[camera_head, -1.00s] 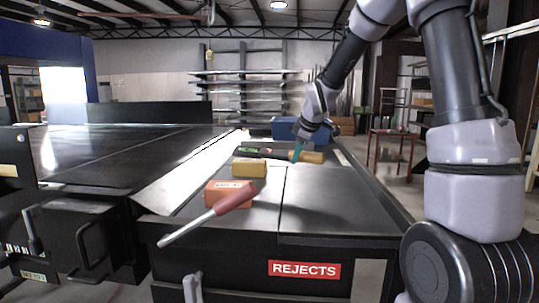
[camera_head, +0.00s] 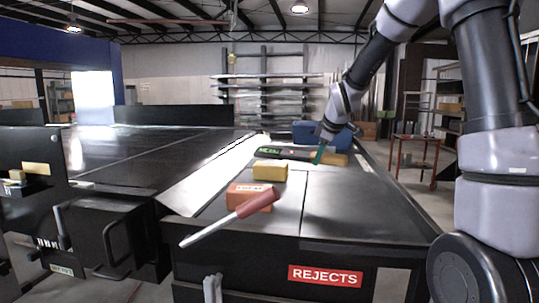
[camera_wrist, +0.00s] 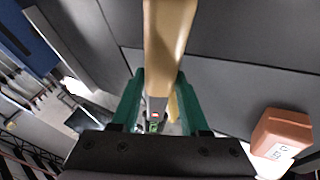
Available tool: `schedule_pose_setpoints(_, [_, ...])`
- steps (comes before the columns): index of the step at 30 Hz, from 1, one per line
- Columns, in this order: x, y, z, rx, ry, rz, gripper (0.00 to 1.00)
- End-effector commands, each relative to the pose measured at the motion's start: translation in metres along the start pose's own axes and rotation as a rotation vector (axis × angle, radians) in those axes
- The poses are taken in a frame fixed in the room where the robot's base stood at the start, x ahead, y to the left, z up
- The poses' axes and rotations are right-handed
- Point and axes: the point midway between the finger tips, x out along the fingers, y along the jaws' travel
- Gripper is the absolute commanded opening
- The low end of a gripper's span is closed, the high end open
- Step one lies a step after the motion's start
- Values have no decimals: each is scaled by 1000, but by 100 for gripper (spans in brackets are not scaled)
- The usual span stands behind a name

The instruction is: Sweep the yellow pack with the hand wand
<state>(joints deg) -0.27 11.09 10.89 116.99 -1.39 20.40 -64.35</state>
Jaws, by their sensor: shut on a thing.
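The yellow pack (camera_head: 270,169) lies on the dark rejects table in the head view. The hand wand (camera_head: 285,152) has a black head with a green display and a yellow handle (camera_head: 336,158). It lies crosswise just beyond the pack, its head end pointing left. My gripper (camera_head: 320,154) has teal fingers and is shut on the handle. In the wrist view the handle (camera_wrist: 167,45) runs between the fingers, with a small red light and green display (camera_wrist: 154,120) farther along. I cannot tell whether the wand touches the table.
An orange-red labelled box (camera_head: 238,192) sits nearer than the pack. A red-handled screwdriver (camera_head: 258,202) shows in front of it, its shaft slanting toward the near left. A blue bin (camera_head: 308,130) stands at the far end. The table (camera_head: 345,210) is bare at right.

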Motion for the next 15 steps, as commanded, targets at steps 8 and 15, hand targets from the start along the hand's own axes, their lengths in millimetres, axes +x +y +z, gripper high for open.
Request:
schedule_pose_setpoints(8, [-24,14,-11,0,2,4,0])
schedule_pose_setpoints(15, [-40,22,-18,-1,2,3,0])
